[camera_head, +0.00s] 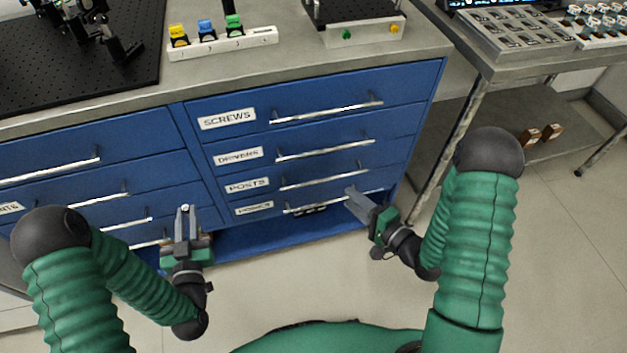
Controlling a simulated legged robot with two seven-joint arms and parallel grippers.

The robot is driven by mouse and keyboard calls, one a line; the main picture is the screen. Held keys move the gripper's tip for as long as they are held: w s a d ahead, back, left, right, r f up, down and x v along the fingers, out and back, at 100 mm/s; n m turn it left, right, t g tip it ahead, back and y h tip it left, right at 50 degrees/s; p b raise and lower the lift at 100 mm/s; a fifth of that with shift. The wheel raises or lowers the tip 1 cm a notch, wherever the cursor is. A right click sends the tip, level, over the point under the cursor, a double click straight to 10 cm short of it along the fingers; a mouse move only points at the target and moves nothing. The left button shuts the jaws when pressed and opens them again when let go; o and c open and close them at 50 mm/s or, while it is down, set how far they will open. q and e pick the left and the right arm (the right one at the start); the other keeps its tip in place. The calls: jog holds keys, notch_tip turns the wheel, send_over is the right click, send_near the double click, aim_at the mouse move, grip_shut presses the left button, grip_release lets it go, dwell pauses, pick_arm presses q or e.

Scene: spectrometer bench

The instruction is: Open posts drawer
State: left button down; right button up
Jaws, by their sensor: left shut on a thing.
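The posts drawer (238,189) is in the right column of the blue cabinet, third from the top. It looks shut, with its long silver handle (325,180) in clear view. My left gripper (185,212) is in front of the cabinet, left of that handle and apart from it. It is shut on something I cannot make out. My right gripper (358,196) is angled up and left, its tips overlapping the right part of the bottom drawer's handle (310,207), below the posts handle. I cannot tell whether it touches or how far its fingers are apart.
The screws (240,105) and drivers (255,147) drawers lie above, both looking shut. More handled drawers (75,145) are at left. The worktop (290,62) carries a black optics board (60,75) and a white rack (222,42). A metal side table (480,68) stands at right.

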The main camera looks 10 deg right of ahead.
aim_at(327, 178)
jog(key=b+x, duration=0.3)
jog(key=x, duration=0.8)
jog(key=shift+s, duration=0.1)
jog(key=shift+c, duration=0.3)
grip_shut()
jog(key=shift+s+f, duration=0.1)
dwell(0.4)
